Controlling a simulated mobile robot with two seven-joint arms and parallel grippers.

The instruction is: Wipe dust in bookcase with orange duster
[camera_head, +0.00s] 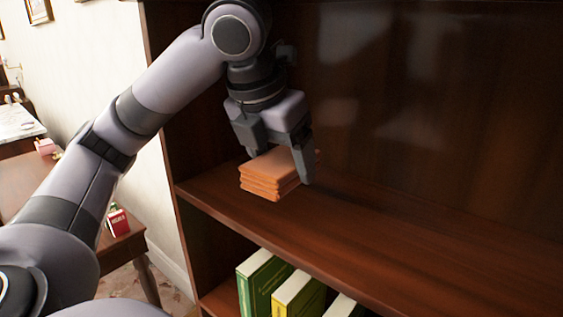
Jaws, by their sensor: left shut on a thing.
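The orange duster (267,175) is a folded stack of cloth. My left gripper (281,165) is shut on it, fingers pointing down, at the left part of a shelf in the dark wooden bookcase (400,240). The duster is at the shelf surface near its front edge; I cannot tell whether it touches the wood. Pale hazy patches (352,40) show on the upper back panel; I cannot tell whether they are dust or reflections. My right gripper is not in view.
Several books with green and yellow covers (262,285) stand on the shelf below. The bookcase's left side panel (170,150) is close to my left arm. The shelf to the right of the duster is clear. A wooden table with a small red box (118,222) stands at the left.

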